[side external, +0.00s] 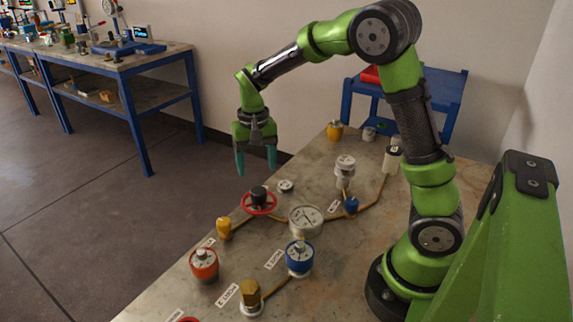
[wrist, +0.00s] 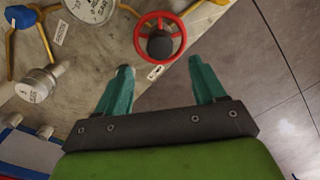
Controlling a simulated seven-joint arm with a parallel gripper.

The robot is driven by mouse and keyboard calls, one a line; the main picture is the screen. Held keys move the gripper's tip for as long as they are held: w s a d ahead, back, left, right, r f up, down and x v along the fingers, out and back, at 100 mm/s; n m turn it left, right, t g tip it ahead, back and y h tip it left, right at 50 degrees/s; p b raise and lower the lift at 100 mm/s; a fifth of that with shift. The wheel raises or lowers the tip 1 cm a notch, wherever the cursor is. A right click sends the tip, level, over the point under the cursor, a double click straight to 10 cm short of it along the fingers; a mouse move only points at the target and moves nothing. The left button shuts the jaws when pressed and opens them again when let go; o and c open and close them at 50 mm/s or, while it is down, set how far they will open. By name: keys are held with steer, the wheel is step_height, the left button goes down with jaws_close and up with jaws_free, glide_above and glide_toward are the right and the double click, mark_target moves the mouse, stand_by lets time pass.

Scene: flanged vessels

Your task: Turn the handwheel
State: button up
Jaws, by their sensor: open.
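The red handwheel (side external: 259,203) has a round rim and a dark hub, and sits near the far left edge of the table. In the wrist view the handwheel (wrist: 160,36) is at the top, just beyond and between the fingertips. My gripper (side external: 256,170) points downward with its two teal fingers apart, above and slightly behind the handwheel. It is empty and touches nothing. In the wrist view the gripper (wrist: 162,80) shows a wide gap between its fingers.
A pressure gauge (side external: 306,219) stands right of the handwheel, with yellow pipes around it. A yellow fitting (side external: 224,229), an orange-red vessel (side external: 204,265) and a blue vessel (side external: 299,258) stand nearer the camera. A white-topped fitting (side external: 345,168) stands behind. Open floor lies left of the table.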

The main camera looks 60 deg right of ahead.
mark_target(258, 190)
step_height(258, 190, down, 9)
steer(key=shift+r, duration=0.1)
stand_by(0.3)
steer(key=c, duration=1)
steer(key=m, duration=0.4)
steer(key=shift+m, duration=0.4)
steer(key=shift+c, duration=0.2)
steer(key=o, duration=1)
steer(key=shift+o, duration=0.2)
step_height(258, 190, up, 17)
